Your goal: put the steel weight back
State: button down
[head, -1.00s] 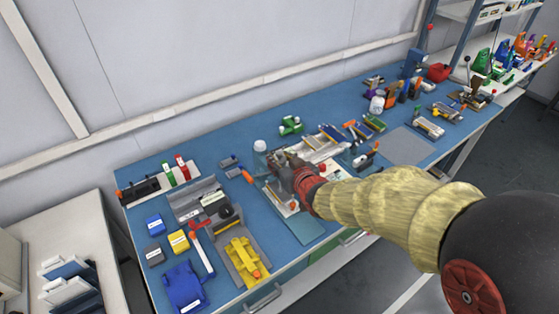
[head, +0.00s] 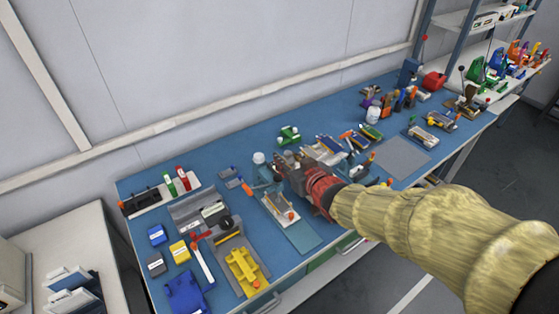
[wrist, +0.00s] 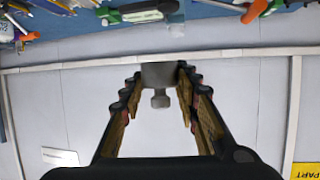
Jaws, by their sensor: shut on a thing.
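The steel weight (wrist: 160,76) is a grey metal block with a small round knob. It sits between the fingertips of my gripper (wrist: 158,82) in the wrist view, and the fingers are shut on it. In the head view my gripper (head: 287,166) is over the middle of the blue bench, behind a shallow white tray (head: 272,205). The weight is hard to make out there against the dark fingers. Whether it touches anything beneath it cannot be told.
A grey-blue mat (head: 303,237) lies by the white tray. A yellow fixture (head: 243,270) and a grey open box (head: 195,207) stand to the left. A white bottle (head: 259,158) and a green tool (head: 289,135) are close behind my gripper. A grey mat (head: 402,157) at right is bare.

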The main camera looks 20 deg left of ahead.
jog(key=s+d+r+p, duration=0.4)
jog(key=s+d+r, duration=0.1)
jog(key=d, duration=0.3)
jog(key=shift+d+r, duration=0.25)
jog(key=shift+d, duration=0.15)
jog(key=shift+r, duration=0.1)
